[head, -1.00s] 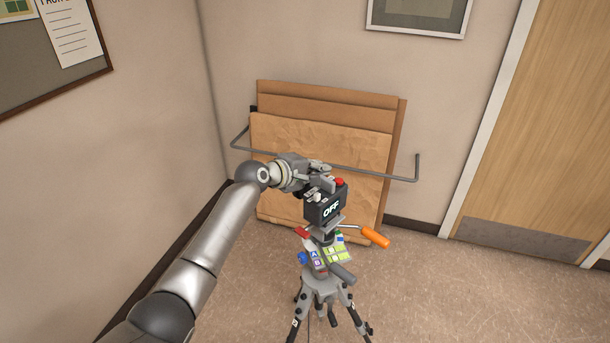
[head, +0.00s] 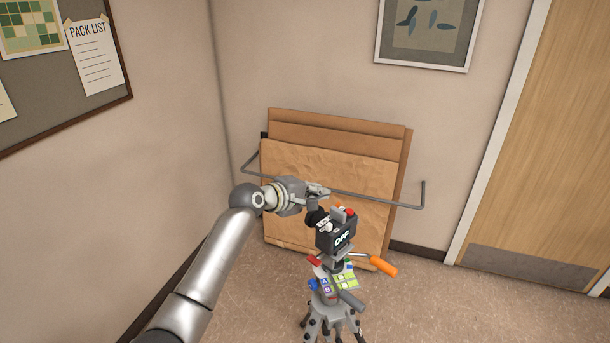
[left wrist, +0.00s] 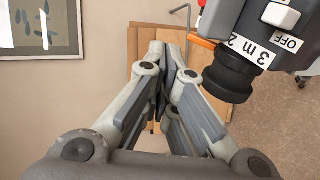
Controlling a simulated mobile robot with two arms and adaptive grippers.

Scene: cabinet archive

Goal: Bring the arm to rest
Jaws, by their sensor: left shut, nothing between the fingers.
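My left arm (head: 215,262) reaches in from the lower left of the head view. Its gripper (head: 325,191) is shut and empty, just behind and left of the top of a black camera (head: 336,232) marked OFF. In the left wrist view the fingers (left wrist: 178,75) are together, and the camera's lens (left wrist: 232,72) is close on their right. I cannot tell whether they touch. The camera sits on a grey tripod (head: 328,312) with an orange handle (head: 383,265). My right gripper is not in view.
Brown cardboard sheets (head: 330,160) lean on the wall behind a grey metal rail (head: 400,205). A wooden door (head: 545,150) is at the right. A pinboard (head: 50,85) and a framed picture (head: 425,30) hang on the walls. Floor at the right (head: 480,300) is clear.

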